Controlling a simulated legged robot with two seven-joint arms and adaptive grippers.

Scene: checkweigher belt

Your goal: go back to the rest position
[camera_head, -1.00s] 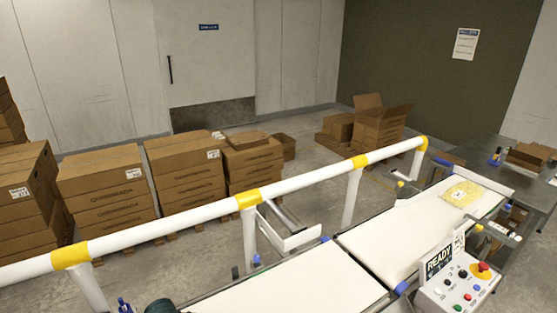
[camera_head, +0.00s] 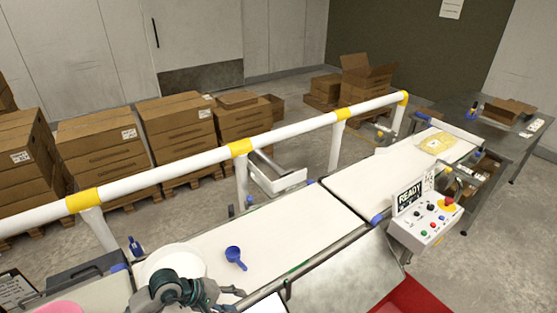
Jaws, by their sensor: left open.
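My left gripper (camera_head: 218,297) is dark grey and shows at the bottom edge, left of centre. It is open, with nothing visible between its fingers. It is above the near side of the white conveyor belt (camera_head: 290,228), in front of a white round dish-like thing (camera_head: 172,260) that it partly covers. A blue scoop (camera_head: 235,257) lies on the belt, just beyond the gripper and apart from it in the picture. My right gripper is not in view.
A white rail (camera_head: 290,132) with yellow bands runs along the belt's far side. A control box (camera_head: 425,222) reading READY stands at the right. A yellow packet (camera_head: 436,143) lies on the far belt. Stacked cartons (camera_head: 178,135) stand behind the rail. A red surface (camera_head: 410,297) shows at lower right.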

